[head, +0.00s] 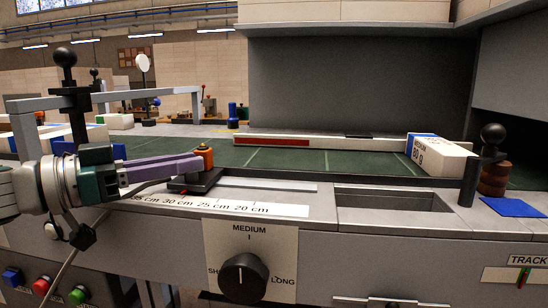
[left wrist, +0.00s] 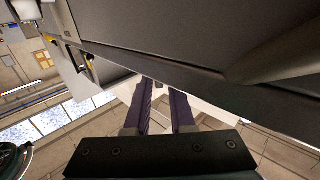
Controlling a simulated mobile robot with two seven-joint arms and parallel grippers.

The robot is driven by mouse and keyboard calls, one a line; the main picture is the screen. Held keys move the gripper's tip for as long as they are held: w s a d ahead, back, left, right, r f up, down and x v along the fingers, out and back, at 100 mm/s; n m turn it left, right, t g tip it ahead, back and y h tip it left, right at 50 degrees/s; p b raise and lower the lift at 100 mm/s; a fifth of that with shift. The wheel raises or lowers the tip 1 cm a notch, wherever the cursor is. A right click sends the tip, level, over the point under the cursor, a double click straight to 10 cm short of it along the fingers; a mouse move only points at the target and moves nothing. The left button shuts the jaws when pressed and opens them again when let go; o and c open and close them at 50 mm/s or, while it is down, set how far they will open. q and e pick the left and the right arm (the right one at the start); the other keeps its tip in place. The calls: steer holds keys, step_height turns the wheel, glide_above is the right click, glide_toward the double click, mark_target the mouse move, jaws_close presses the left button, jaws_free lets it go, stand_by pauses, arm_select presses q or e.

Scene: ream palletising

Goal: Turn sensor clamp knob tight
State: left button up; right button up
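The sensor clamp (head: 197,182) is a dark block on the pale rail along the machine's front, by the centimetre scale. Its orange knob (head: 204,153) with a dark top stands upright on it. My left gripper (head: 196,164) comes in from the left, its purple fingers level and their tips right at the knob. I cannot tell whether they touch it. In the left wrist view the two fingers (left wrist: 164,98) are parted, with no orange visible between them; the knob does not show there. My right gripper is in neither view.
The centimetre scale (head: 225,205) runs below the rail. A black dial (head: 243,278) sits on the front panel. A wrapped ream (head: 437,156) lies at the right of the green bed (head: 285,158). A black ball-topped handle (head: 493,137) stands at the right; another rises at the left.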

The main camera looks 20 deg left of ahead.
arm_select(q)
steer(key=shift+o, duration=1.2)
steer(key=shift+r, duration=0.1)
steer(key=v, duration=1)
